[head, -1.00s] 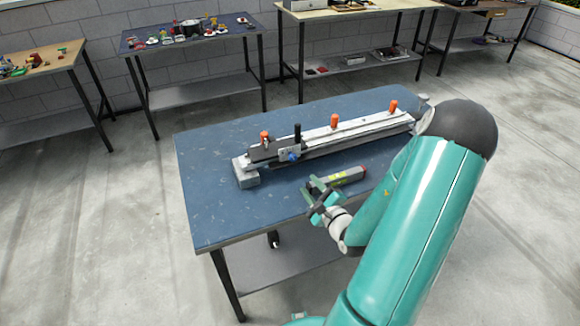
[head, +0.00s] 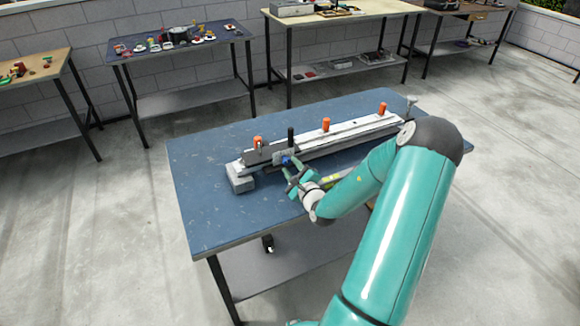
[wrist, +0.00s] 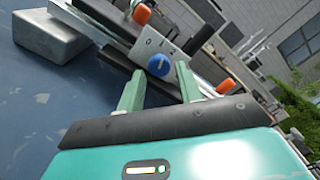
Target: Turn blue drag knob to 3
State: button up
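The blue drag knob (wrist: 159,64) sits on a light plate (wrist: 165,45) on the side of the grip truck's carriage. Marks beside the knob are too small to read surely, and its pale pointer line is visible. In the head view the knob (head: 286,160) is small, near the left end of the long rail (head: 340,134). My gripper (wrist: 158,82) is open, its two green fingers apart and pointing at the knob, which shows between and just beyond the fingertips. In the head view my gripper (head: 291,176) is just in front of the knob. Contact cannot be told.
Orange posts (head: 326,125) and a black post (head: 290,135) stand up along the rail. A grey block (head: 240,181) supports its left end. A grey and yellow-green tool (head: 336,178) lies partly hidden behind my arm. The blue table (head: 212,203) is clear at left.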

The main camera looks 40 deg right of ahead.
jog(key=shift+w+d, duration=0.15)
jog(key=shift+w, duration=0.55)
jog(key=c, duration=0.7)
